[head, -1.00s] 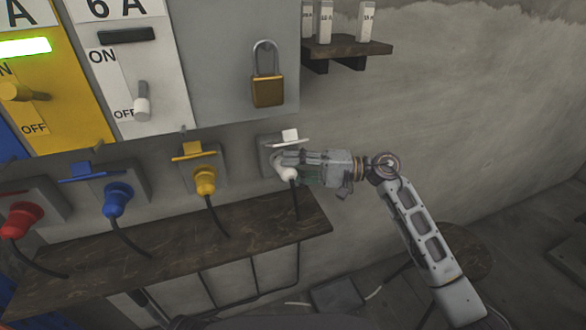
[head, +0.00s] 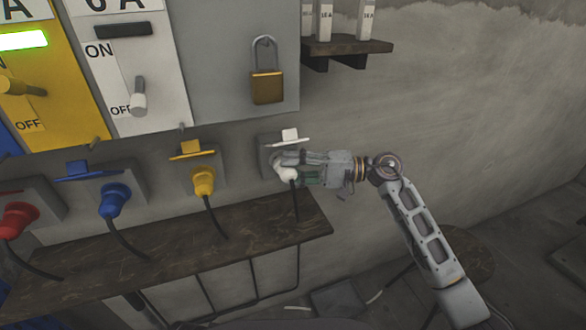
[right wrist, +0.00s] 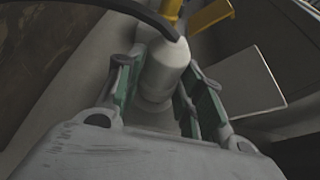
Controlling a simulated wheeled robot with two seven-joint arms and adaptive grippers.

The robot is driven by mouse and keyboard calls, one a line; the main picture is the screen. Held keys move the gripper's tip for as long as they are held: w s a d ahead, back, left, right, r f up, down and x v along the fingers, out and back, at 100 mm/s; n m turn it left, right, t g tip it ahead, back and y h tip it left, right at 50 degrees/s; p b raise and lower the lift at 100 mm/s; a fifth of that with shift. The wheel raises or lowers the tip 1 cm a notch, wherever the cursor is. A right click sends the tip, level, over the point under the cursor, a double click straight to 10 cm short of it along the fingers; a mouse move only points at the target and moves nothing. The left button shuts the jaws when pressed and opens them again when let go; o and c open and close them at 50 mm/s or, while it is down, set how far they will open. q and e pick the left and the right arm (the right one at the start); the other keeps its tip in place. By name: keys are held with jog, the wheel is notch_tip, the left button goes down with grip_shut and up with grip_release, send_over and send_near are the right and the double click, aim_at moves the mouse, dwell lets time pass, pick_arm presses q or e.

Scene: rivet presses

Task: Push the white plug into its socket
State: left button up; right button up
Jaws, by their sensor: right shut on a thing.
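The white plug (head: 288,174) is at the white-lidded socket (head: 271,150), the rightmost in the row under the panel. Its black cable hangs down to the shelf. The socket's white lid (head: 290,136) stands raised above the plug. My right gripper (head: 290,164) comes in from the right and is shut on the plug. In the right wrist view the plug (right wrist: 163,72) sits between the two green-padded fingers (right wrist: 157,95). How deep the plug sits in the socket is hidden by the fingers. My left gripper is not in view.
Yellow (head: 203,182), blue (head: 114,199) and red (head: 18,218) plugs sit in sockets to the left. A dark shelf (head: 170,245) runs below them. A padlock (head: 267,85) hangs above. A small shelf (head: 345,47) with white blocks is at upper right.

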jog(key=b, duration=0.3)
dwell(2.9)
jog(key=shift+w+a+b, duration=0.2)
jog(key=shift+w+b, duration=0.35)
jog(key=shift+b, duration=0.1)
dwell(0.7)
jog(key=shift+w+r, duration=0.1)
jog(key=shift+w, duration=0.15)
jog(key=o, duration=0.8)
jog(key=shift+d+r, duration=0.1)
jog(key=shift+c, duration=0.2)
jog(key=shift+o, duration=1.3)
jog(key=shift+w, duration=0.1)
jog(key=shift+d+f, duration=0.1)
jog(key=shift+f, duration=0.1)
jog(key=s+d, duration=0.1)
jog(key=d, duration=1)
jog(key=shift+s+r, duration=0.15)
jog(key=shift+s, duration=0.05)
